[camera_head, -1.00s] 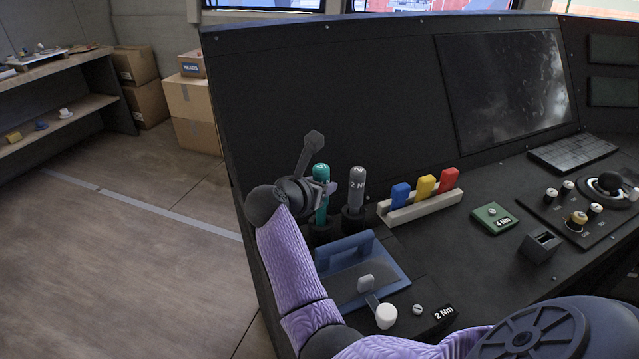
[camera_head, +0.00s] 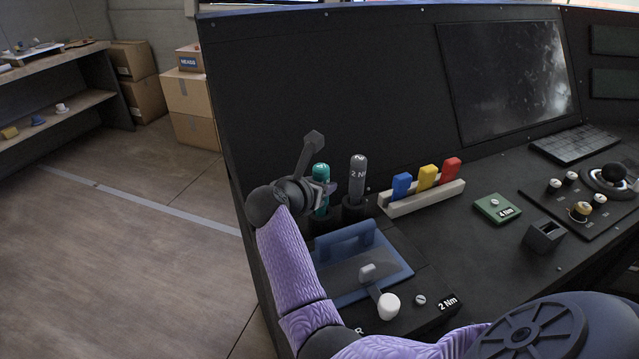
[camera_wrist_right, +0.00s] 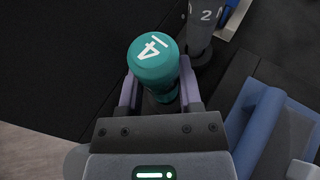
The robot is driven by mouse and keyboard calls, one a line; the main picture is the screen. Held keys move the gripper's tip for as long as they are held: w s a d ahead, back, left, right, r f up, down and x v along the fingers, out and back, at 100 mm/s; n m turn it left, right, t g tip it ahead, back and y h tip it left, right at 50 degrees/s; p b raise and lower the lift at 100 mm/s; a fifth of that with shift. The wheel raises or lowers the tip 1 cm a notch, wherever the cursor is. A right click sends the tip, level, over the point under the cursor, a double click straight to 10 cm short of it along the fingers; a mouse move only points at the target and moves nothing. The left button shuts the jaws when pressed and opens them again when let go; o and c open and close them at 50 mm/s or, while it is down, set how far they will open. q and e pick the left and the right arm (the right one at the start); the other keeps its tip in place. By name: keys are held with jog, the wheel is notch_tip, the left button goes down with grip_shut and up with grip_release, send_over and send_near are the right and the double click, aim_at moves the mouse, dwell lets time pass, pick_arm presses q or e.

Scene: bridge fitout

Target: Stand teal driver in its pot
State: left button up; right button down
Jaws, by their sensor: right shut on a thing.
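The teal driver (camera_head: 321,188) is upright at the left end of the console, with a "4" on its cap in the right wrist view (camera_wrist_right: 153,58). My right gripper (camera_head: 322,195) is shut on its handle, with one finger on each side in the right wrist view (camera_wrist_right: 160,88). A dark pot (camera_head: 320,222) is directly below the driver. The driver's lower end is hidden, so I cannot tell how deep it sits in the pot. My left gripper is not in view.
A blue tray (camera_head: 398,272) lies in front of the pots, with a white-knobbed lever (camera_head: 388,306) near it. A pale rack (camera_head: 425,199) holds blue, yellow and red pieces to the right. The dark console panel rises behind.

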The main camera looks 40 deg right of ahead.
jog(key=shift+c, duration=1)
grip_release()
